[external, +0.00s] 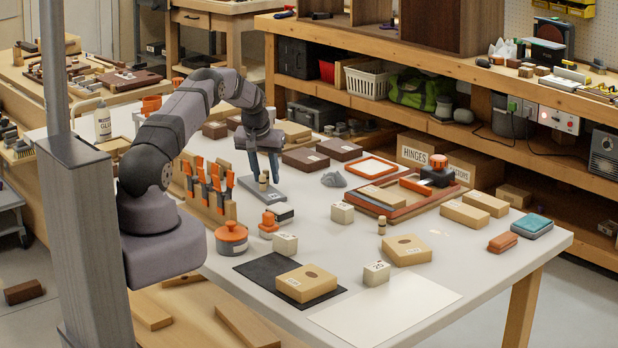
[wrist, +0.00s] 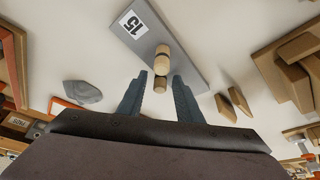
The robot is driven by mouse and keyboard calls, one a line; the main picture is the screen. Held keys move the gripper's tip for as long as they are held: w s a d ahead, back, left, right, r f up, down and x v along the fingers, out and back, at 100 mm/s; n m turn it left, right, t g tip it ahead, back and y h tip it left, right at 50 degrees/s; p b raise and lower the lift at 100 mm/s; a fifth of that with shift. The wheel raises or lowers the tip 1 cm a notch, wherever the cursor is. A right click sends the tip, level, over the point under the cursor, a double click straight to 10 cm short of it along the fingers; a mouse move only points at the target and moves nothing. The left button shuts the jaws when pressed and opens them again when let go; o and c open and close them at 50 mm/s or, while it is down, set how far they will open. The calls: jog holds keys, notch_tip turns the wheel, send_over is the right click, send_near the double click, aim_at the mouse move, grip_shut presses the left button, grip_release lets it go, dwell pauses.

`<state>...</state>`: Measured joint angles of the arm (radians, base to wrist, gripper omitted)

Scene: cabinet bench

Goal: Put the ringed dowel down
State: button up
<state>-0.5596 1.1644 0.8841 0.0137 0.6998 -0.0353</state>
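The ringed dowel (external: 263,182) is a small tan wooden peg with dark bands. It looks upright on a grey plate (external: 284,194), which carries a white label reading 15 in the wrist view (wrist: 181,30). My gripper (external: 264,178) points down over the plate, its fingers around the dowel's position. In the wrist view my gripper (wrist: 161,74) has its two blue-grey fingers spread, with the dowel (wrist: 161,62) between and just beyond the tips. Pale gaps show on both sides of the dowel. Its exact contact with the plate is hard to see.
Another small dowel (external: 382,226) stands mid-table. A grey lump (external: 334,180) and an orange-edged tray (external: 371,168) lie right of the plate. A rack with orange-handled tools (external: 211,201) stands left. A white sheet (external: 396,314) at the front is largely bare.

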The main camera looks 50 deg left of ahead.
jog(key=shift+s+r, duration=0.1)
jog(key=shift+r, duration=0.55)
jog(key=b+v, duration=0.2)
jog(key=v, duration=0.9)
jog(key=shift+d, duration=0.1)
jog(key=s+d+m+g+h, duration=0.15)
jog(key=s+d, duration=0.35)
jog(key=d, duration=0.5)
jog(key=s+d+m, duration=0.2)
jog(key=s+d, duration=0.2)
jog(key=d, duration=0.6)
jog(key=s+d+f+m, duration=0.1)
jog(key=s+d, duration=0.3)
jog(key=s, duration=0.3)
jog(key=s+d+f+m+g, duration=0.1)
jog(key=s+d, duration=0.3)
jog(key=s, duration=0.3)
jog(key=s+d+f+m+g+h, duration=0.1)
jog(key=s+d+f, duration=0.1)
jog(key=s+d, duration=0.3)
jog(key=s, duration=0.2)
jog(key=shift+s, duration=0.4)
